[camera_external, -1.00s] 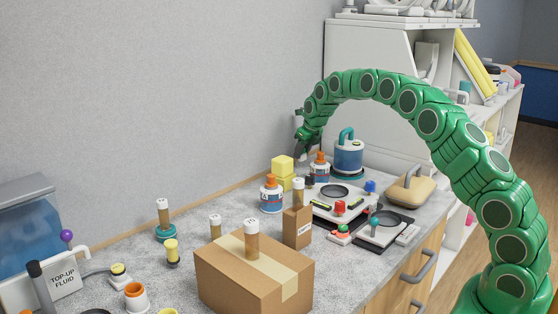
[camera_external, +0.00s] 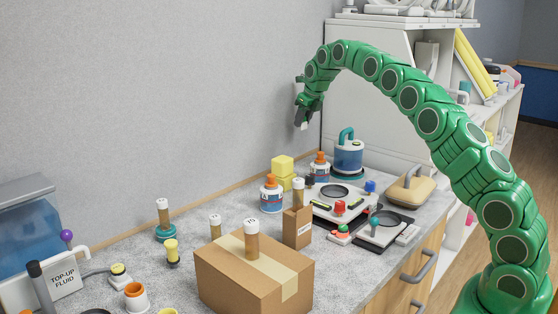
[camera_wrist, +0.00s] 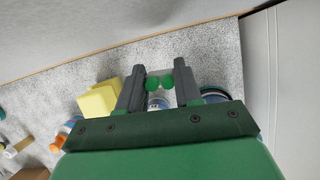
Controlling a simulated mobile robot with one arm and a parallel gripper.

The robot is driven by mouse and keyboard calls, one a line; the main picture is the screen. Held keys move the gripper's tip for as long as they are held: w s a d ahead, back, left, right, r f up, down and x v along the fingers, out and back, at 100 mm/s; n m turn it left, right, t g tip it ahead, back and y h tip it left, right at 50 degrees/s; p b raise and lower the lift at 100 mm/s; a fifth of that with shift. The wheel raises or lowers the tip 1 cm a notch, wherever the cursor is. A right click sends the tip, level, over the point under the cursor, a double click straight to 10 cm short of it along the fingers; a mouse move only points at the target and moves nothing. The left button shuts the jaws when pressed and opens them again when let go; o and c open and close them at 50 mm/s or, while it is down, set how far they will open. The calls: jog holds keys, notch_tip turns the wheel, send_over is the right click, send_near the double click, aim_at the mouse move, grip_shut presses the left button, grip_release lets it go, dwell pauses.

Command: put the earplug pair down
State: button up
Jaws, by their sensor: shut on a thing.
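My gripper (camera_external: 302,122) is raised well above the far end of the grey counter, close to the wall. My gripper is shut on the pair. The earplugs cannot be made out in the external view. Below the fingers in the wrist view there is grey counter (camera_wrist: 216,54).
Yellow blocks (camera_external: 283,165), orange-capped bottles (camera_external: 271,195) and a blue-and-grey canister (camera_external: 348,156) stand below my gripper. A white device (camera_external: 335,200), a cardboard box (camera_external: 250,276) and several capped tubes occupy the counter. A white shelf unit (camera_external: 365,85) rises behind.

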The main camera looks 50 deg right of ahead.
jog(key=shift+r, duration=1.15)
jog(key=shift+a, duration=0.7)
jog(key=s+a+r+n+y, duration=0.1)
jog(key=s+a+n, duration=0.15)
jog(key=a, duration=1.15)
jog(key=s+a+n+y, duration=0.2)
jog(key=a+n, duration=0.2)
jog(key=a, duration=1.1)
jog(key=s+a+n+g, duration=0.1)
jog(key=s+a+n, duration=0.1)
jog(key=s+a, duration=0.45)
jog(key=s+a+n, duration=0.2)
jog(key=s+a, duration=0.2)
jog(key=a, duration=0.5)
jog(key=shift+m+y, duration=0.25)
jog(key=shift+y, duration=0.05)
jog(key=shift+w+a+f, duration=0.7)
jog(key=shift+w+f, duration=1.45)
jog(key=shift+f, duration=0.45)
jog(key=shift+w+a+f, duration=0.65)
jog(key=shift+w+f, duration=1.5)
jog(key=shift+f, duration=0.5)
jog(key=shift+w+a+f, duration=0.7)
jog(key=shift+w+f, duration=1.45)
jog(key=shift+f, duration=2.1)
